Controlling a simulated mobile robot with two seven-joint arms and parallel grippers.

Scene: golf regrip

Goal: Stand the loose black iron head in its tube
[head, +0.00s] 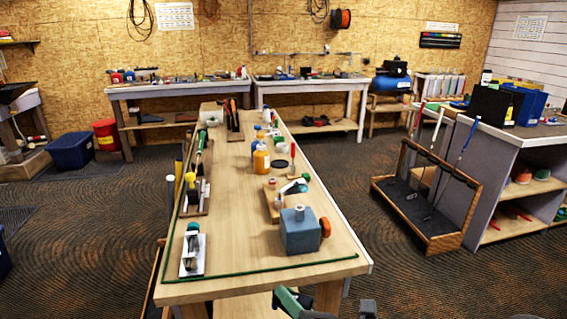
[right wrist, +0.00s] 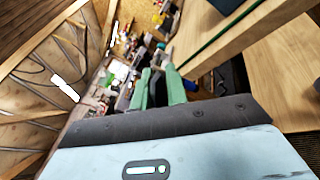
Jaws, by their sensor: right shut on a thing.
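My right gripper (head: 290,298) shows at the bottom edge of the head view, just off the near end of the long workbench. Its green fingers also show in the right wrist view (right wrist: 158,84). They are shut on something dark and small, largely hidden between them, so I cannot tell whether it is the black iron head. I cannot single out a loose black iron head or its tube elsewhere. A wooden club rack (head: 448,240) with several upright clubs stands on the floor at the right. My left gripper is not in view.
The long workbench (head: 275,248) carries a blue-grey block with a red-orange knob (head: 299,231), a white-based fixture (head: 192,252) and several bottles. Patterned floor lies clear between the bench and the rack.

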